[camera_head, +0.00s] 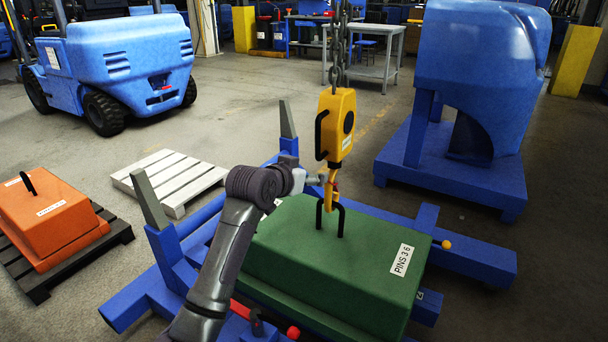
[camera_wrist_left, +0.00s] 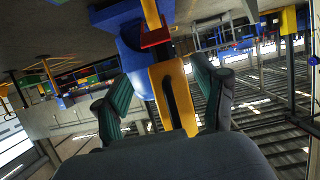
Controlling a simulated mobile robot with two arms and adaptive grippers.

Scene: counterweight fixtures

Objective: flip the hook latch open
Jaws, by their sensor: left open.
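The yellow hoist block (camera_head: 336,125) hangs on a chain, with a yellow hook (camera_head: 329,196) below it. The hook's lower end is at the black handle (camera_head: 341,222) of the green counterweight (camera_head: 325,262); I cannot tell whether it passes through. A red part, apparently the latch (camera_wrist_left: 156,38), shows by the yellow hook body in the left wrist view. My left gripper (camera_head: 314,180) is beside the hook. In the left wrist view its teal-padded fingers (camera_wrist_left: 160,82) are open, on either side of the yellow hook body. My right gripper is out of view.
The green counterweight sits on a blue frame (camera_head: 465,254) with upright posts. An orange counterweight (camera_head: 50,222) lies on a black pallet at left, near a white pallet (camera_head: 168,180). A blue forklift (camera_head: 130,60) and a large blue machine (camera_head: 475,60) stand behind.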

